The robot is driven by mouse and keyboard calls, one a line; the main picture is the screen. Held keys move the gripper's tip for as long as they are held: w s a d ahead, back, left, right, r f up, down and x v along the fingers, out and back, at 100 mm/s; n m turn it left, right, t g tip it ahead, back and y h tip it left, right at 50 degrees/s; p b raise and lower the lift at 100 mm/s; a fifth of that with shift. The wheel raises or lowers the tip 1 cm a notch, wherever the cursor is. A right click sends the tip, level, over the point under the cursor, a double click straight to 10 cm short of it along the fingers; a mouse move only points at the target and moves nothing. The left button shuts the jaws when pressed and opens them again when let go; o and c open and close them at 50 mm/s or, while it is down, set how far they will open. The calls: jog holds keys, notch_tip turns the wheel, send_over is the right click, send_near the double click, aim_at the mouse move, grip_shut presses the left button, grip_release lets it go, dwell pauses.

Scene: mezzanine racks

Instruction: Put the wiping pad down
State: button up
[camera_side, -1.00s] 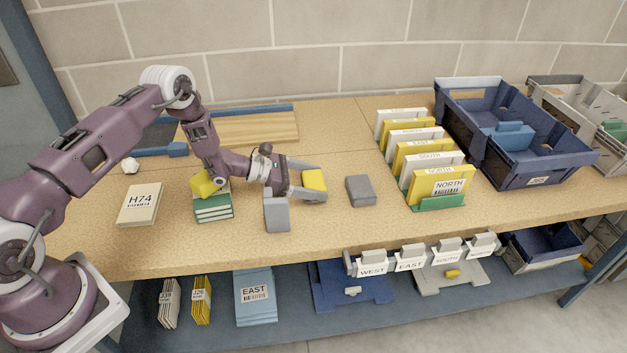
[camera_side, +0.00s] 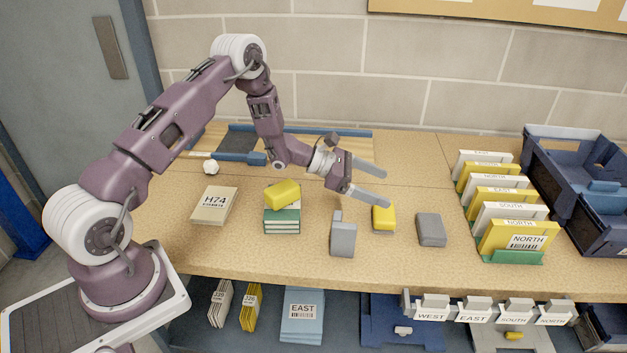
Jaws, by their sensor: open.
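A yellow block with a paler lower edge (camera_side: 383,218), which looks like the wiping pad, rests on the tan worktop between two grey blocks. My gripper (camera_side: 378,182) is open and empty, its two fingers spread and pointing right. It appears raised above and just behind the yellow block, apart from it. A second yellow block (camera_side: 283,194) lies tilted on a stack of green-and-white items (camera_side: 282,220) to the left.
Grey blocks stand left (camera_side: 343,236) and right (camera_side: 431,230) of the yellow block. A card marked H74 (camera_side: 214,205) lies left. A green rack of yellow and white cards (camera_side: 513,258) and a blue bin (camera_side: 548,170) stand right. The worktop's front strip is clear.

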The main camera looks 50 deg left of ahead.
jog(key=s+d+r+m+g, duration=0.2)
jog(key=s+d+r+m, duration=0.2)
jog(key=r, duration=0.3)
jog(key=s+d+r+m+g+h, duration=0.1)
jog(key=s+d+r+m+g, duration=0.1)
jog(key=s+d+r+m, duration=0.3)
jog(key=s+d+r+m+g, duration=0.2)
jog(key=s+d+r+m, duration=0.15)
jog(key=r, duration=0.45)
jog(key=s+a+r+m+g+y, duration=0.1)
jog(key=s+r+m+y, duration=0.3)
jog(key=s, duration=0.6)
jog(key=s+a+r+m+y, duration=0.1)
jog(key=s+a+m+y, duration=0.1)
jog(key=s+m, duration=0.7)
jog(key=s+a+f+m+t+y, duration=0.1)
jog(key=s+a+t+y, duration=0.2)
jog(key=s+a, duration=0.4)
jog(key=shift+s+f+y, duration=0.2)
jog(key=shift+s+y, duration=0.6)
jog(key=shift+s, duration=0.1)
